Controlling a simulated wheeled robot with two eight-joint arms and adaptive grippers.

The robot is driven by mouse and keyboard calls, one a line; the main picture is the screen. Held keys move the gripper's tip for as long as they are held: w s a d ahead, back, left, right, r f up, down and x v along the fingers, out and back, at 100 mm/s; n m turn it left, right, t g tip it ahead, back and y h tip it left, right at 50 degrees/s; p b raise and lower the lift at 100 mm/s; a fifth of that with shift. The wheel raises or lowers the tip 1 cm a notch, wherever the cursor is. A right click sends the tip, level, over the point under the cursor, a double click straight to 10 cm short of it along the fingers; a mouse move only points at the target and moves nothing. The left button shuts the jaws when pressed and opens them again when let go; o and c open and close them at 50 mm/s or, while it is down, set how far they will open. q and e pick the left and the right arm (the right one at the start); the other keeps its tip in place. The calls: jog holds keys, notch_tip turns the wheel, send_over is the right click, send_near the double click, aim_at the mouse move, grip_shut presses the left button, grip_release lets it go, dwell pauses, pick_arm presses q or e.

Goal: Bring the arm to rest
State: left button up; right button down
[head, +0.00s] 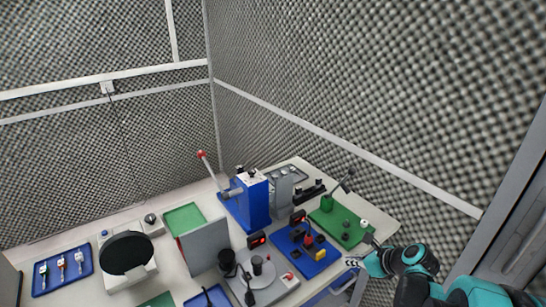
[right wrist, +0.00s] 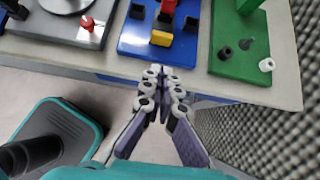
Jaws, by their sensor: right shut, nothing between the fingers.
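My right arm (head: 410,257) comes in from the right in the head view and is teal and black. Its gripper (head: 352,264) is at the front right edge of the table. In the right wrist view the gripper (right wrist: 161,82) points toward the table edge. Its two fingers are shut together with nothing between them, and the floor shows below. My left arm and gripper do not show in either view.
The table edge (right wrist: 120,69) lies just beyond the fingers. On it are a blue board (head: 306,250), a green board (head: 341,226), a blue press (head: 254,204) with a red-knobbed lever and a blue tray (head: 62,272). Foam walls (head: 330,90) stand behind and to the right.

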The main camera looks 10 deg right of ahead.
jog(key=s+a+r+n+h, duration=0.1)
jog(key=s+a+n, duration=0.3)
jog(key=n, duration=0.6)
jog(key=s+a+r+n+h+b, duration=0.1)
jog(key=s+a+r+n, duration=0.1)
jog(key=s+a+n, duration=0.3)
jog(key=s+a+r+n+g+h, duration=0.1)
jog(key=s+a+n, duration=0.4)
jog(key=a+n, duration=0.4)
jog(key=shift+r+n+h, duration=0.3)
jog(key=shift+r+n, duration=0.05)
jog(key=shift+n, duration=3.35)
jog(key=shift+s, duration=0.1)
